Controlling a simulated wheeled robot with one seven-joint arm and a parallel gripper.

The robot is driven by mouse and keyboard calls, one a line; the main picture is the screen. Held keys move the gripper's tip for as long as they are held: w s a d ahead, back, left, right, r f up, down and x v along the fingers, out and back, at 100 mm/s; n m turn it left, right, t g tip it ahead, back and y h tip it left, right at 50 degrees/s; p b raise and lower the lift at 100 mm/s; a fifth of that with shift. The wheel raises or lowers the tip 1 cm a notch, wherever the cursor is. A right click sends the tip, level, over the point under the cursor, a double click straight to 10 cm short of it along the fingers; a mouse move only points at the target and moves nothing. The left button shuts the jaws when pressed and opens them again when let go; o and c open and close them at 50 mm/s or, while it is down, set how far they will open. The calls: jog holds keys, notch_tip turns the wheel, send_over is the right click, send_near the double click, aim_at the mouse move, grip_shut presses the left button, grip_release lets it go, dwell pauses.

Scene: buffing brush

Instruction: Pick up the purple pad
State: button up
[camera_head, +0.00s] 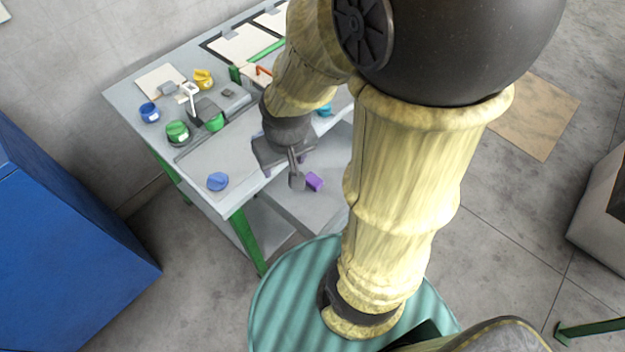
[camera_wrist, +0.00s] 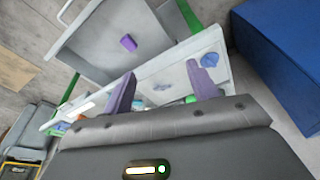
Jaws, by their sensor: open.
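The purple pad (camera_head: 315,181) is a small purple block. It lies on a grey drawer or tray surface (camera_head: 290,208), lower than the tabletop, at the table's front side. In the wrist view the pad (camera_wrist: 128,43) lies inside this pulled-out drawer (camera_wrist: 95,60), above and left of my fingers. My gripper (camera_wrist: 163,82) is open, with its two fingers wide apart and nothing between them. In the head view my gripper is over the table's front edge, just left of the pad and apart from it.
The grey table (camera_head: 205,165) has green legs. A blue item (camera_head: 218,181) lies near its front corner. Green (camera_head: 177,132), blue (camera_head: 150,112) and yellow (camera_head: 203,79) items stand farther back. A blue cabinet (camera_head: 70,230) stands at the left. My arm hides the table's right part.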

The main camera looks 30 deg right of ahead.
jog(key=shift+o, duration=0.5)
jog(key=shift+w+d+f, duration=0.15)
jog(key=shift+w, duration=0.1)
jog(key=n+g+b, duration=0.3)
jog(key=n, duration=0.1)
send_over(313, 178)
notch_tip(313, 178, down, 15)
jog(key=shift+w+d, duration=0.1)
jog(key=shift+f, duration=0.1)
notch_tip(313, 178, down, 12)
jog(key=shift+p, duration=0.5)
